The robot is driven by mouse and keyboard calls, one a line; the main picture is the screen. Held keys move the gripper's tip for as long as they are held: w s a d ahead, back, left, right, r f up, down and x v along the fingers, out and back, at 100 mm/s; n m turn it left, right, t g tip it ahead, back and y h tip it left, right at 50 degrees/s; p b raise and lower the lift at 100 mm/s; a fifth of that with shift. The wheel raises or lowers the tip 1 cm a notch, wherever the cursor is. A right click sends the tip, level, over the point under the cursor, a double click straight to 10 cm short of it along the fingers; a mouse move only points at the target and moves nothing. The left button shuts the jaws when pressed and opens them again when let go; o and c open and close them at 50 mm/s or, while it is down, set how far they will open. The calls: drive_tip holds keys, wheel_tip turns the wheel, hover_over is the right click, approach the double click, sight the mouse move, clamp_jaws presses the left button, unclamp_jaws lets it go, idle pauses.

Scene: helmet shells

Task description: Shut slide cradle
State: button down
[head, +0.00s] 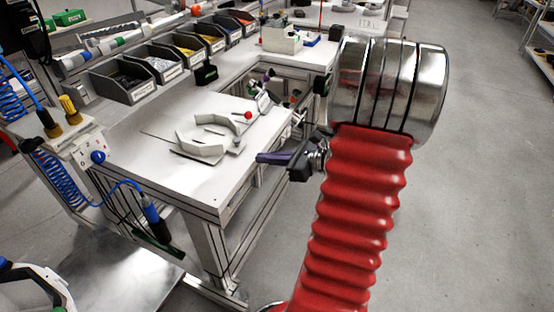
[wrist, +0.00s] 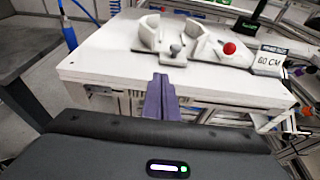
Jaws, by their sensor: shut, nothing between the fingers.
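The slide cradle (head: 199,146) sits on the white workbench in the head view, as pale curved jaw pieces on a flat base. In the wrist view the cradle (wrist: 148,32) is ahead of my gripper, and a gap shows between its curved pieces. A small grey knob (wrist: 176,50) stands at its near side. A red ball knob (wrist: 229,48) is to its right; this also shows in the head view (head: 248,115). My gripper (head: 262,158) has purple fingers, shut and empty, near the bench's right edge, apart from the cradle. The fingers also show in the wrist view (wrist: 160,78).
The white workbench (head: 150,165) has free room in front of the cradle. A block marked "60 CM" (wrist: 268,60) stands right of the red knob. Several parts bins (head: 125,82) line the back. A blue-handled tool (head: 152,213) hangs at the front left.

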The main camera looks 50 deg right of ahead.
sight(238, 153)
drive_tip(key=shift+r+x, duration=0.2)
drive_tip(key=shift+x, duration=0.8)
drive_tip(key=shift+r+x, duration=0.2)
drive_tip(key=shift+x, duration=0.75)
drive_tip(key=shift+r+x, duration=0.2)
drive_tip(key=shift+x, duration=0.8)
drive_tip(key=shift+w, duration=0.2)
